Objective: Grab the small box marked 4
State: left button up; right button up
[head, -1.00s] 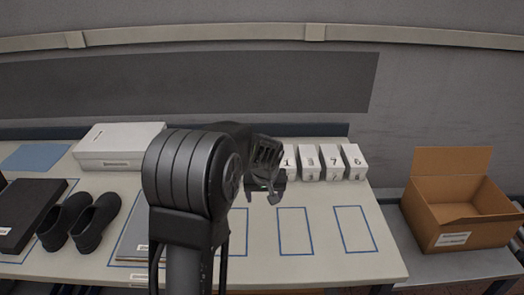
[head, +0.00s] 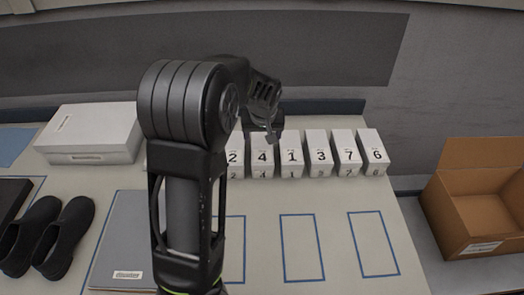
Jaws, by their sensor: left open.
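The small white box marked 4 (head: 261,156) stands in a row of small numbered white boxes at the back of the table. It is between the box marked 2 (head: 234,157) and the box marked 1 (head: 291,155). My left gripper (head: 270,135) is open, just above and behind the top of the box marked 4. Its fingers partly cover the top edge of that box, and I cannot tell whether they touch it. The boxes left of 2 are hidden behind my left arm. My right gripper is not in view.
Boxes marked 3 (head: 319,155), 7 (head: 347,154) and 6 (head: 374,153) continue the row rightward. Blue outlined rectangles in front are empty. A large white box (head: 92,136), black shoes (head: 45,236) and a grey folder (head: 124,238) lie left. An open cardboard box (head: 478,205) stands right.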

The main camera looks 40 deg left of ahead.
aim_at(262, 147)
pick_arm(q)
jog(key=x, duration=0.7)
jog(key=shift+p, duration=0.4)
jog(key=shift+w+a+f+p, duration=0.15)
jog(key=shift+f+p, duration=0.15)
jog(key=shift+f, duration=0.2)
jog(key=p+x, duration=0.1)
jog(key=x, duration=0.2)
jog(key=shift+f, duration=0.3)
jog(key=shift+w+a+f, duration=0.1)
jog(key=shift+f, duration=0.15)
jog(key=c, duration=1.2)
